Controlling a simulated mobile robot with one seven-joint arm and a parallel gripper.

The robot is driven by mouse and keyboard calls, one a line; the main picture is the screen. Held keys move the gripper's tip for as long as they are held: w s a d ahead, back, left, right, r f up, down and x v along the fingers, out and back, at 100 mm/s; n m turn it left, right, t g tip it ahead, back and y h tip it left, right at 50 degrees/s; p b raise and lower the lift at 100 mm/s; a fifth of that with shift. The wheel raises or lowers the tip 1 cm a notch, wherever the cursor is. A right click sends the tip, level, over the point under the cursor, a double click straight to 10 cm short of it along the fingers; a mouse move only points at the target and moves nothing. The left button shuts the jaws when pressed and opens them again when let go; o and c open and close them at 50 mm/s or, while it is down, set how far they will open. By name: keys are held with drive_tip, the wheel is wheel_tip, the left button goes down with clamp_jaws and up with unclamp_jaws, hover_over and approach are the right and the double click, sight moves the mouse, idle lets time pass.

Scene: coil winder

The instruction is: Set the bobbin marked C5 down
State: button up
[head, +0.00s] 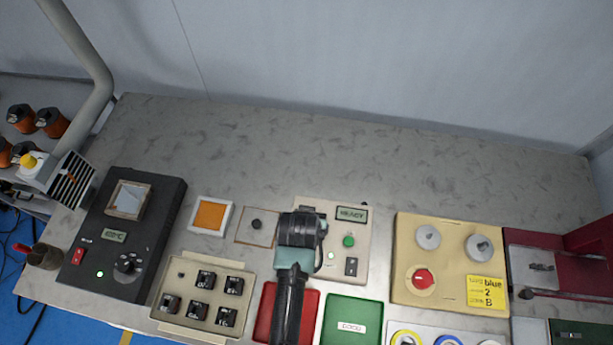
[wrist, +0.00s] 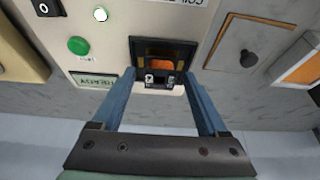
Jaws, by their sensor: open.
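In the head view my gripper (head: 301,230) is above the left part of the tester and hides the bobbin. Several dark, labelled bobbins stand in a beige tray (head: 178,324) to the left.
A red tray (head: 308,312) and a green tray (head: 352,320) lie in front of the tester. A black heater-like box (head: 95,235) stands left, a beige box with knobs (head: 445,265) right. The grey bench (head: 260,140) is clear behind.

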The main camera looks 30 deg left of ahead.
drive_tip(key=v, duration=1.2)
drive_tip(key=w+d+r+t, duration=0.1)
drive_tip(key=w+r+t, duration=0.35)
drive_tip(key=r, duration=0.55)
drive_tip(key=w+d+r+m+t+y, duration=0.1)
drive_tip(key=w+r+t, duration=0.2)
drive_tip(key=w+r, duration=0.45)
drive_tip(key=w+d+r+t, duration=0.1)
drive_tip(key=w+r+t, duration=0.25)
drive_tip(key=r, duration=0.85)
drive_tip(key=d+r+m+t, duration=0.1)
drive_tip(key=d+r+t, duration=0.15)
drive_tip(key=r, duration=0.55)
drive_tip(key=d+r+t, duration=0.1)
drive_tip(key=r+t, duration=0.2)
drive_tip(key=r, duration=0.5)
drive_tip(key=s+d+r+t, duration=0.1)
drive_tip(key=s+r+t, duration=0.1)
drive_tip(key=r, duration=0.4)
drive_tip(key=s+d+r+t+h, duration=0.1)
drive_tip(key=s+d+r+t, duration=0.1)
drive_tip(key=s+r, duration=0.3)
drive_tip(key=s+d+r+m+t+h, duration=0.1)
drive_tip(key=s+r+t, duration=0.1)
drive_tip(key=r, duration=0.4)
drive_tip(key=shift+s+d+r, duration=0.4)
drive_tip(key=shift+s, duration=0.25)
drive_tip(key=shift+t, duration=0.25)
